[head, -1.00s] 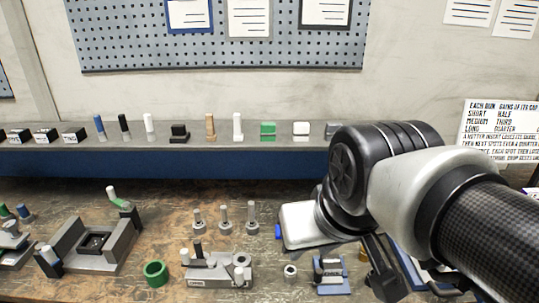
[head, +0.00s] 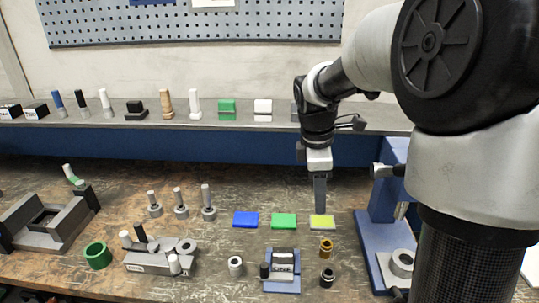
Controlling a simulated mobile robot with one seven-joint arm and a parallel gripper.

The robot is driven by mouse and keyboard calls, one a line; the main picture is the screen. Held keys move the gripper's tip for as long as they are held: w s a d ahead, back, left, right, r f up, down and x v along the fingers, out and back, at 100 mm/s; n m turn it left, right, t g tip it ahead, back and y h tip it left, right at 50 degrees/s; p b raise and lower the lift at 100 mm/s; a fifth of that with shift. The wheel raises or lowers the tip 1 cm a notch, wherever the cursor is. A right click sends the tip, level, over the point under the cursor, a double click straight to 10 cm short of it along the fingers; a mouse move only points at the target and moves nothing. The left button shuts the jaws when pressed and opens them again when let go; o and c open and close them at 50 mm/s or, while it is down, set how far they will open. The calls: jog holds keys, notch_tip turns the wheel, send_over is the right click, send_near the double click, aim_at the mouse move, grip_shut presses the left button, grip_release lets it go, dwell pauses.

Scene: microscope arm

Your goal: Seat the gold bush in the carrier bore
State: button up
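The gold bush (head: 326,248) stands on the bench in the head view, just in front of the yellow pad. My gripper (head: 320,207) points straight down over the yellow pad (head: 322,222), behind the bush and apart from it. Its fingers show edge-on as one dark bar, so I cannot tell their opening; nothing shows held below them. I cannot tell for sure which part is the carrier. A grey block (head: 150,264) with a round ring-like opening at its right top and several pins stands at left centre.
A dark bush (head: 327,277), a silver bush (head: 235,266) and a blue-based fixture (head: 281,272) stand near the gold bush. A blue press-like stand (head: 381,215) is at right, partly behind my arm. Blue (head: 246,219) and green (head: 284,221) pads lie left of the gripper.

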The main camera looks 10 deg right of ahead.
notch_tip(320, 180, down, 5)
jog(key=w+d+n, duration=0.2)
jog(key=w, duration=0.1)
jog(key=b, duration=0.2)
send_over(326, 244)
jog(key=a, duration=0.2)
jog(key=shift+n+g, duration=0.3)
jog(key=shift+g, duration=0.1)
jog(key=f, duration=1.1)
jog(key=shift+w+d+f, duration=0.15)
jog(key=shift+w+f, duration=0.05)
jog(key=shift+f, duration=0.15)
jog(key=f, duration=0.1)
jog(key=d+f, duration=0.1)
jog(key=f, duration=0.2)
jog(key=shift+s+d, duration=0.2)
jog(key=shift+d, duration=0.1)
jog(key=shift+f, duration=0.5)
grip_shut()
